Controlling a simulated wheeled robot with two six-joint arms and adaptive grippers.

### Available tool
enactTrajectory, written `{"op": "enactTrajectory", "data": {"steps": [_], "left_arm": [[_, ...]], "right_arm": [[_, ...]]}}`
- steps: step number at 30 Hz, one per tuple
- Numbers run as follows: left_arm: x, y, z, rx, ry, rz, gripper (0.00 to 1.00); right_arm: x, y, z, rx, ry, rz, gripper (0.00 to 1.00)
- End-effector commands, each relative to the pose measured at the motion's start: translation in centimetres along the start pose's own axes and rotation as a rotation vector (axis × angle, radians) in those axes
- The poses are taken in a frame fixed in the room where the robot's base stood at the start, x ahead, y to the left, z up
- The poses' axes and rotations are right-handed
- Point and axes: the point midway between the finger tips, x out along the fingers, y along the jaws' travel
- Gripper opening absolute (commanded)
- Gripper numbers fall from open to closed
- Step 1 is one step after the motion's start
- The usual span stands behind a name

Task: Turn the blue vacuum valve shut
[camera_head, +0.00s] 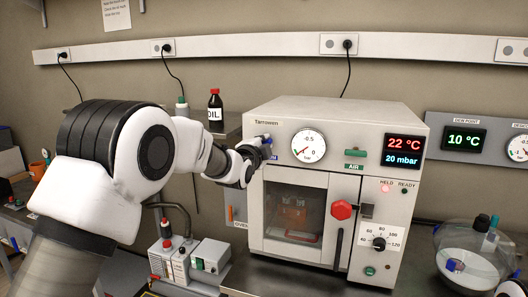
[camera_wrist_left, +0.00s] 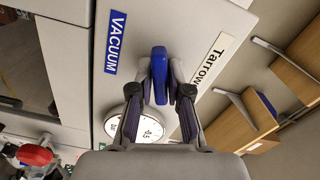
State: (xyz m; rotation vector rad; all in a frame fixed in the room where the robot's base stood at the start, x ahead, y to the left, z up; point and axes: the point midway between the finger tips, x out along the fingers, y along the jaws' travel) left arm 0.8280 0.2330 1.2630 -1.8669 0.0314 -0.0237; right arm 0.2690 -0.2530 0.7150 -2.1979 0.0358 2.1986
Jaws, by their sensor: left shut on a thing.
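The blue vacuum valve (camera_wrist_left: 159,72) is on the front of the beige oven (camera_head: 330,128), at its upper left, beside the blue VACUUM label (camera_wrist_left: 115,42). In the left wrist view its handle runs roughly along the label's length. My left gripper (camera_wrist_left: 162,88) is shut on the handle, one finger on each side. In the head view the gripper (camera_head: 262,151) covers most of the valve, and only a bit of blue shows. The pressure gauge (camera_head: 309,146) is just right of it; the display reads 20 mbar.
A green AIR valve (camera_head: 355,153) and a red door knob (camera_head: 341,210) are on the oven front. A dark oil bottle (camera_head: 215,110) stands behind my left arm.

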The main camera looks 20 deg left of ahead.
Motion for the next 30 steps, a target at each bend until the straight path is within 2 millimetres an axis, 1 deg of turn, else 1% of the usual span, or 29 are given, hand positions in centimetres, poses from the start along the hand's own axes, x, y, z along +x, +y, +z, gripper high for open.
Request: {"op": "enactTrajectory", "data": {"steps": [1, 6, 10, 18, 30], "left_arm": [[0.0, 0.4, 0.1, 0.038, 0.000, 0.001, 0.00], [0.0, 0.3, 0.0, 0.144, 0.001, 0.001, 0.00], [0.0, 0.3, 0.0, 0.191, 0.000, 0.003, 0.00], [0.0, 0.3, 0.0, 0.238, 0.000, 0.004, 0.00], [0.0, 0.4, 0.0, 0.259, 0.000, 0.004, 0.00]], "right_arm": [[0.7, 0.0, 0.0, 0.000, 0.000, 0.000, 0.00], [1.3, 0.0, 0.0, 0.000, 0.000, 0.000, 0.00], [1.6, 0.0, 0.0, 0.000, 0.000, 0.000, 0.00], [1.8, 0.0, 0.0, 0.000, 0.000, 0.000, 0.00], [1.9, 0.0, 0.0, 0.000, 0.000, 0.000, 0.00]]}}
